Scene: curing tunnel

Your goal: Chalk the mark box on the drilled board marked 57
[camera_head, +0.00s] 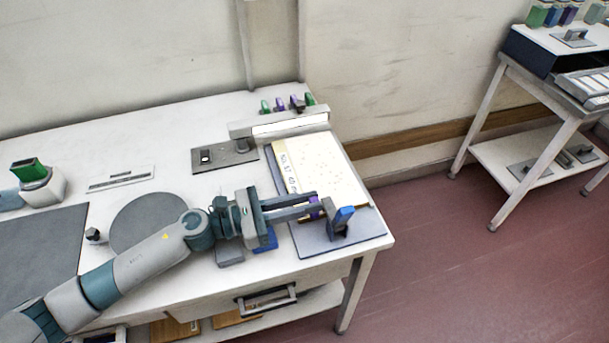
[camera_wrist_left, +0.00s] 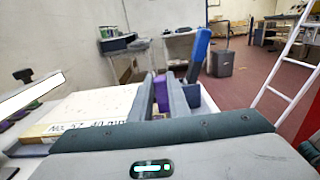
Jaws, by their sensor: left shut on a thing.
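The drilled board (camera_head: 330,165) is a cream sheet with small dark holes, lying on a dark grey plate at the table's right end. The board (camera_wrist_left: 100,103) also shows in the left wrist view. My left gripper (camera_head: 315,206) is over the board's near end, shut on a purple piece (camera_wrist_left: 161,92), perhaps chalk, seen between the fingers. The fingers hide part of the board's near edge. I cannot make out the mark box. My right gripper is not in view.
A blue-topped upright piece (camera_head: 343,217) stands just beyond my fingertips. A lit lamp bar (camera_head: 290,124) spans the board's far end, with several green and purple pieces behind. A grey disc (camera_head: 148,222) lies left. A second bench (camera_head: 545,150) stands at the right.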

